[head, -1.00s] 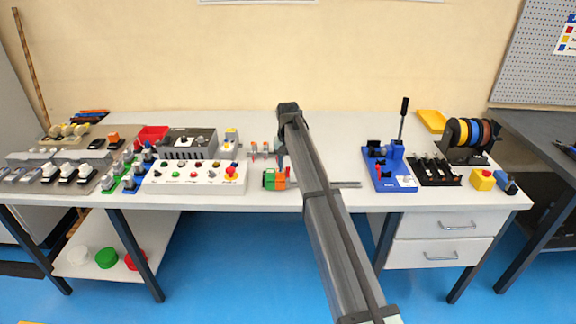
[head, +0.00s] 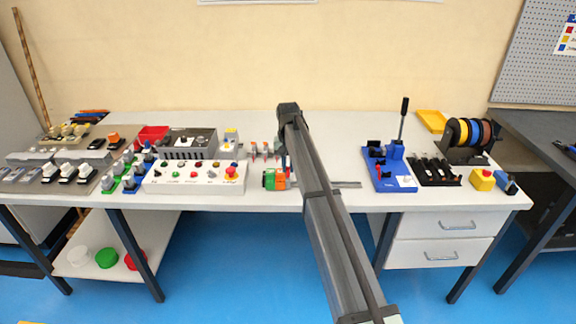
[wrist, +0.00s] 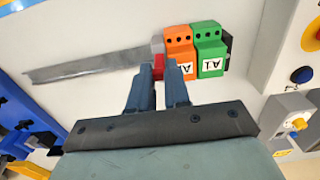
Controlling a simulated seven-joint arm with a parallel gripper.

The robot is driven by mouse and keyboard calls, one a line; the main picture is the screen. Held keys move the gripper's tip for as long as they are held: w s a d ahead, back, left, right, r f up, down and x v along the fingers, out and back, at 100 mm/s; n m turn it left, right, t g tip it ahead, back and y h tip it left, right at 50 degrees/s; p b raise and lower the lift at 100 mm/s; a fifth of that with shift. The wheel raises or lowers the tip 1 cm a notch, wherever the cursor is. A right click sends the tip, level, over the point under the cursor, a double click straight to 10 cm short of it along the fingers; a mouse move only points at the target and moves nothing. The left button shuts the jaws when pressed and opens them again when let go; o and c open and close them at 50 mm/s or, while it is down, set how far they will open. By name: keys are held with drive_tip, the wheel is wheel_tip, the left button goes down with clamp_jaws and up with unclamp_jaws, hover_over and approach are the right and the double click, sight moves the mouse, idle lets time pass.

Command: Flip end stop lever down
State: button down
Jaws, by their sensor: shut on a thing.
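The end stop, a small grey block (wrist: 157,46) with a red lever (wrist: 160,68), sits on the metal rail (wrist: 95,67) in the wrist view, against the orange terminal block (wrist: 179,48). A green terminal block (wrist: 210,50) stands beside the orange one. My gripper (wrist: 159,72) has its two blue-grey fingers on either side of the red lever and is shut on it. The fingertips hide part of the lever, so its exact tilt cannot be told. In the head view my arm hides most of the gripper and part of the rail (head: 347,184).
A white button panel (head: 195,178) stands left of the rail. A blue lever tool (head: 389,167) stands to the right. Small coloured pieces (head: 262,150) stand behind the rail. The white table is clear between the rail and the blue tool.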

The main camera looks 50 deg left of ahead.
sight(288, 176)
drive_tip(key=shift+s+d, duration=0.1)
drive_tip(key=shift+s+d+t+y, duration=0.65)
drive_tip(key=shift+d+t+y, duration=0.05)
drive_tip(key=shift+t+y, duration=0.4)
drive_tip(key=t+y, duration=0.1)
drive_tip(key=s+d+f+t+y, duration=0.1)
drive_tip(key=t+y, duration=0.1)
drive_tip(key=shift+s+d, duration=0.15)
drive_tip(key=shift+s+d+f+t+y, duration=0.15)
drive_tip(key=shift+f+t+y, duration=0.05)
drive_tip(key=shift+t+y, duration=0.35)
drive_tip(key=shift+s+d+f+t+y, duration=0.15)
drive_tip(key=shift+t+y, duration=0.4)
drive_tip(key=shift+s+d+f+t+y, duration=0.1)
drive_tip(key=shift+f+t+y, duration=0.15)
drive_tip(key=shift+t+y, duration=0.3)
drive_tip(key=shift+s+f+t+y, duration=0.1)
drive_tip(key=shift+f+t+y, duration=0.15)
drive_tip(key=shift+t+y, duration=0.3)
drive_tip(key=shift+s+f+t+y, duration=0.1)
drive_tip(key=shift+f+t+y, duration=0.25)
drive_tip(key=shift+t+y, duration=0.25)
drive_tip(key=c, duration=1.1)
unclamp_jaws()
drive_tip(key=shift+d, duration=0.1)
